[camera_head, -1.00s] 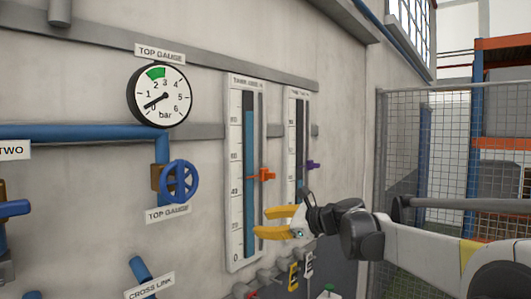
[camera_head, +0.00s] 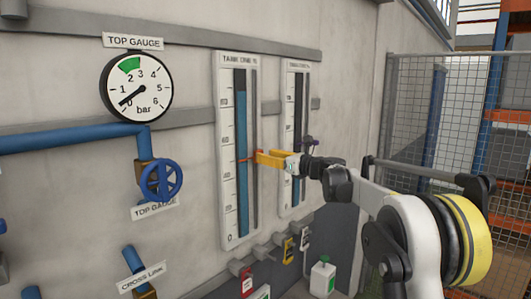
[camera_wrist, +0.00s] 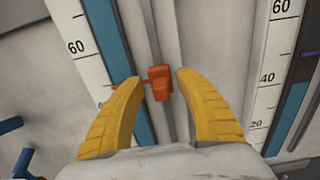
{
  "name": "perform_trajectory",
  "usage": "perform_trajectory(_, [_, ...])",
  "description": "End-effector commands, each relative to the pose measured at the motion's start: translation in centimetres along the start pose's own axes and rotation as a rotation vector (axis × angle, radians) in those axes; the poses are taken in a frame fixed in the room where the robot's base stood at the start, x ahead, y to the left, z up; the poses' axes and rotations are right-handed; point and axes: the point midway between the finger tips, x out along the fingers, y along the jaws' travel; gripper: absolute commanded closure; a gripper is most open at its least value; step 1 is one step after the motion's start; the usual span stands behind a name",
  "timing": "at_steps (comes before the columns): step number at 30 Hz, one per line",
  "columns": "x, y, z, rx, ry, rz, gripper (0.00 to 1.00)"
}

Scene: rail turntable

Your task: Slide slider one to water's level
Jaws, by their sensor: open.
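The tank one gauge (camera_head: 223,150) is a tall white panel on the wall with a numbered scale. Its blue water column (camera_head: 241,130) reaches near the top of the tube. The orange slider (camera_head: 248,159) sits far below the water's top, with its thin pointer across the column. My gripper (camera_head: 262,157) is at the slider's height, its yellow fingers partly hiding it. In the wrist view the orange slider (camera_wrist: 159,84) lies between the two open fingers, with a gap to the right finger; the left fingertip is close to the pointer. Contact cannot be told.
A second gauge (camera_head: 286,190) with a purple slider (camera_head: 310,141) stands just right. A blue valve wheel (camera_head: 161,180) and a round pressure gauge (camera_head: 137,87) are at left. Pipe stubs and tags (camera_head: 287,250) are below. A mesh fence (camera_head: 430,130) stands at right.

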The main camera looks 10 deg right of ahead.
Motion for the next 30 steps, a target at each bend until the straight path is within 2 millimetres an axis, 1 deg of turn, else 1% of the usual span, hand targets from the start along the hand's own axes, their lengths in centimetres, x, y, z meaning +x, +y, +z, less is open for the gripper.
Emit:
perform_trajectory(1, [0.4, 0.0, 0.1, 0.000, 0.000, 0.000, 0.59])
perform_trajectory(4, [0.9, 0.0, 0.0, 0.000, 0.000, -0.001, 0.59])
perform_trajectory(11, [0.9, 0.0, 0.0, -0.001, 0.000, -0.001, 0.59])
perform_trajectory(12, [0.9, 0.0, 0.0, -0.001, 0.000, -0.001, 0.63])
perform_trajectory(14, [0.9, 0.0, 0.0, -0.001, 0.000, -0.001, 0.81])
perform_trajectory(15, [0.9, 0.0, 0.0, -0.001, 0.000, -0.001, 0.93])
perform_trajectory(16, [0.9, 0.0, 0.0, -0.001, 0.000, -0.001, 1.00])
perform_trajectory(26, [0.9, 0.1, 0.1, -0.001, 0.000, 0.000, 1.00])
perform_trajectory(30, [1.3, 1.0, 1.1, -0.001, 0.000, 0.002, 1.00])
